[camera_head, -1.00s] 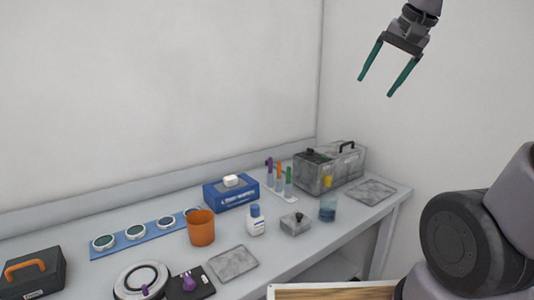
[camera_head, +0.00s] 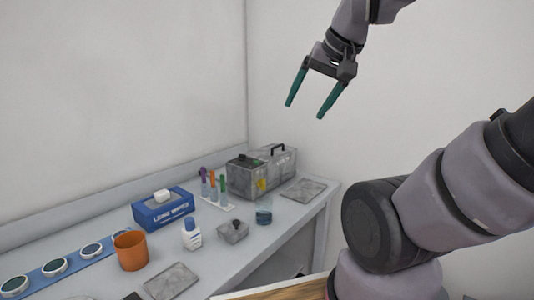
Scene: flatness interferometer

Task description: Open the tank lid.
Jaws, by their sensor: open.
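A grey mottled box that looks like the tank (camera_head: 241,182) stands on the bench at the back right, near the corner. It has a dark handle (camera_head: 278,148) on its top right part, a dark area on its top left part and a yellow label on its front. Its top looks closed, but I cannot make out the lid's edges clearly. My gripper (camera_head: 305,111) is open and empty, with its two green fingers pointing down. In the picture it is above and to the right of the tank, apart from it.
A glass of blue liquid (camera_head: 264,217), a tube rack (camera_head: 217,204) and a small grey knobbed box (camera_head: 233,234) stand in front of the tank. A grey plate (camera_head: 303,189) lies to its right. A blue wipes box (camera_head: 163,214) and orange cup (camera_head: 130,252) are farther left.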

